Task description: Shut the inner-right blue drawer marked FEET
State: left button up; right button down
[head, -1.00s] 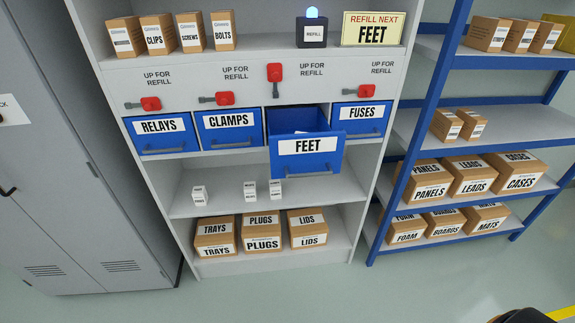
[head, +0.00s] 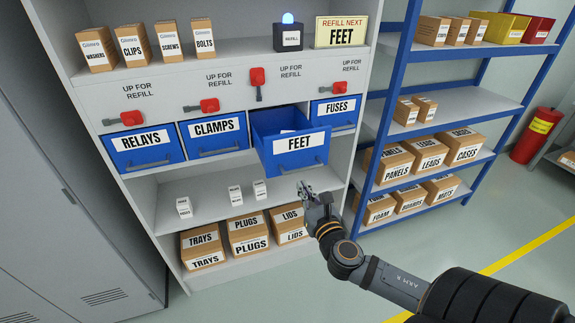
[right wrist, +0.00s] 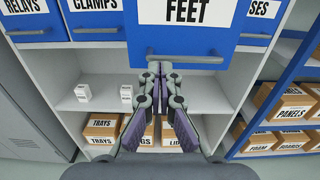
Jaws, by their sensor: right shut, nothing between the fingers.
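The blue FEET drawer (head: 292,145) is pulled out of the cabinet, between the CLAMPS drawer (head: 213,135) and the FUSES drawer (head: 334,112), which both sit flush. White contents show inside it. Its front and grey handle also show in the right wrist view (right wrist: 188,37). My right gripper (head: 304,188) is shut and empty, below and in front of the FEET drawer. In the right wrist view its fingertips (right wrist: 160,68) appear just under the drawer's handle; I cannot tell whether they touch. My left gripper is not in view.
The RELAYS drawer (head: 143,148) is flush. The red lever (head: 257,82) above FEET stands upright; the others lie sideways. Small white boxes (head: 234,195) stand on the shelf below. A blue rack (head: 390,100) stands to the right. The floor in front is clear.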

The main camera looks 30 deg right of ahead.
aim_at(285, 158)
jog(key=p+x, duration=0.2)
jog(key=x, duration=0.9)
jog(key=shift+w+a+r+p, duration=0.15)
jog(key=shift+w+p, duration=0.05)
jog(key=shift+p, duration=0.1)
jog(key=shift+w, duration=0.4)
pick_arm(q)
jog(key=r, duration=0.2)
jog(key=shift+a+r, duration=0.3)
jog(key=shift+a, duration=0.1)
pick_arm(e)
jog(key=shift+w, duration=0.1)
